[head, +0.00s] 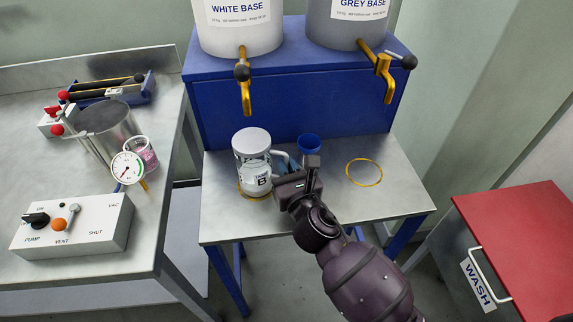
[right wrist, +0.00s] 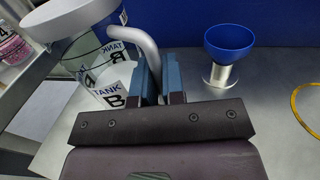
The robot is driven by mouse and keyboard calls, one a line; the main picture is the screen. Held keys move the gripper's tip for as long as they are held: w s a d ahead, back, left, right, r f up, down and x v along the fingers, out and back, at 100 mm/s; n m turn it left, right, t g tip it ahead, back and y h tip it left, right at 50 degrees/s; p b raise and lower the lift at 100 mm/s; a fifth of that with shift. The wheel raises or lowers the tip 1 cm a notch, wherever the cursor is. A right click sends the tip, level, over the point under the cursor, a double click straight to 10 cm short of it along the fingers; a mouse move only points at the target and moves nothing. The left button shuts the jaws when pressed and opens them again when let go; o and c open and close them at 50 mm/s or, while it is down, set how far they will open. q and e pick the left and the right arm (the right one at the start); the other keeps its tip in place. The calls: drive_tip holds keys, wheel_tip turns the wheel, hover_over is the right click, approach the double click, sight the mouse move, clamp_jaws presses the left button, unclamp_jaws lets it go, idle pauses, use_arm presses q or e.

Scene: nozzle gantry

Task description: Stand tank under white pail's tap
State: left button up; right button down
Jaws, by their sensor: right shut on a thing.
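The tank (head: 252,165), a clear-and-white vessel with a white lid and "TANK B" lettering, is upright at the left of the small metal table. It is below the yellow tap (head: 245,88) of the white pail (head: 238,30). Part of a yellow ring (head: 243,193) shows around its base; I cannot tell if the base touches the table. My right gripper (head: 291,181) is shut on the tank's grey handle, which also shows in the right wrist view (right wrist: 150,50). My left gripper is out of view.
A blue cup on a metal stem (head: 309,145) stands just right of the gripper. An empty yellow ring (head: 364,172) lies below the grey pail's tap (head: 384,78). A bench (head: 75,270) with a pump box is left; a red wash cabinet (head: 520,235) is right.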

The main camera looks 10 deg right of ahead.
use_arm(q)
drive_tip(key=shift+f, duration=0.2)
use_arm(e)
drive_tip(key=shift+f, duration=0.1)
drive_tip(key=c, duration=1.1)
unclamp_jaws()
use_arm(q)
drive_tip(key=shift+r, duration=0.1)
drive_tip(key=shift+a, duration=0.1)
use_arm(e)
drive_tip(key=shift+f, duration=0.15)
drive_tip(key=s, duration=0.2)
drive_tip(key=s+d, duration=0.1)
drive_tip(key=s, duration=0.6)
drive_tip(key=shift+s+d, duration=0.1)
drive_tip(key=shift+d, duration=0.3)
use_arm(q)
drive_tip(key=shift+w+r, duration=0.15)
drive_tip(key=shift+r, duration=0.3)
use_arm(e)
drive_tip(key=shift+s+d, duration=0.15)
drive_tip(key=shift+s, duration=0.55)
